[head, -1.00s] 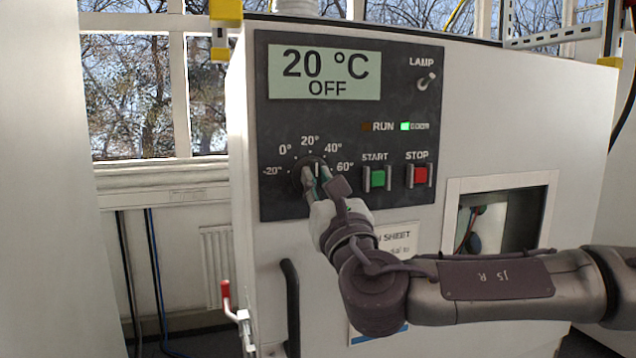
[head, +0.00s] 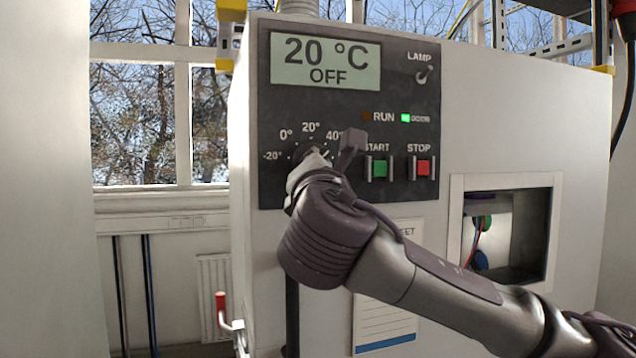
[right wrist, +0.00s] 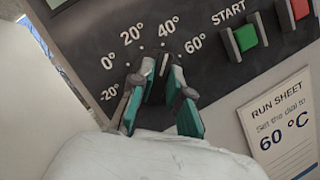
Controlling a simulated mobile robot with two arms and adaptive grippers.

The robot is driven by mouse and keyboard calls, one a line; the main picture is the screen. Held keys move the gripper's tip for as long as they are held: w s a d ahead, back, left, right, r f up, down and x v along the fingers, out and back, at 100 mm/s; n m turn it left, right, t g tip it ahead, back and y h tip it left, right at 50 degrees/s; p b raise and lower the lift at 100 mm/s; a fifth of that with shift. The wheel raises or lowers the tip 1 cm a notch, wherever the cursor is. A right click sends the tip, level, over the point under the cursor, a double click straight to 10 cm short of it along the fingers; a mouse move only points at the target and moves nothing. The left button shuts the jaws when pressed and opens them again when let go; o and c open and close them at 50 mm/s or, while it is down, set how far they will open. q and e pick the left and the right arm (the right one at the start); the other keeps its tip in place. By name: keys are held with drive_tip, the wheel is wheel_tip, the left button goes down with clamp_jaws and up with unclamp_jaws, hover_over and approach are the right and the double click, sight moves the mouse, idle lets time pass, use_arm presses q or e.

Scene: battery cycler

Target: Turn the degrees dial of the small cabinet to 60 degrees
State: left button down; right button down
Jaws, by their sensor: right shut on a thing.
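The degrees dial (right wrist: 156,88) is a dark round knob on the cabinet's black panel (head: 400,90), with marks from -20° to 60°. My right gripper (right wrist: 161,78) is shut on it, one teal-padded finger on each side. In the right wrist view the dial's light pointer line seems to aim near the 40° mark. In the head view my gripper and wrist hide most of the dial and the 60° label. The display (head: 325,62) reads 20 °C, OFF. My left gripper is not in view.
Right of the dial are the green START button (head: 379,168) and red STOP button (head: 423,167). The lamp switch (head: 423,76) is above. A run sheet (right wrist: 285,118) below says to set the dial to 60 °C. An open recess (head: 518,230) is at right.

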drive_tip(key=shift+m+g+h+b, duration=0.45)
drive_tip(key=shift+m+g+h, duration=0.15)
drive_tip(key=shift+m, duration=1.4)
drive_tip(key=shift+m+g+h+b, duration=0.4)
drive_tip(key=shift+m+g+h, duration=0.15)
drive_tip(key=shift+m, duration=1.45)
drive_tip(key=c, duration=1.1)
unclamp_jaws()
drive_tip(key=s, duration=0.8)
drive_tip(key=s+a, duration=0.1)
drive_tip(key=s, duration=0.3)
drive_tip(key=shift+f, duration=0.35)
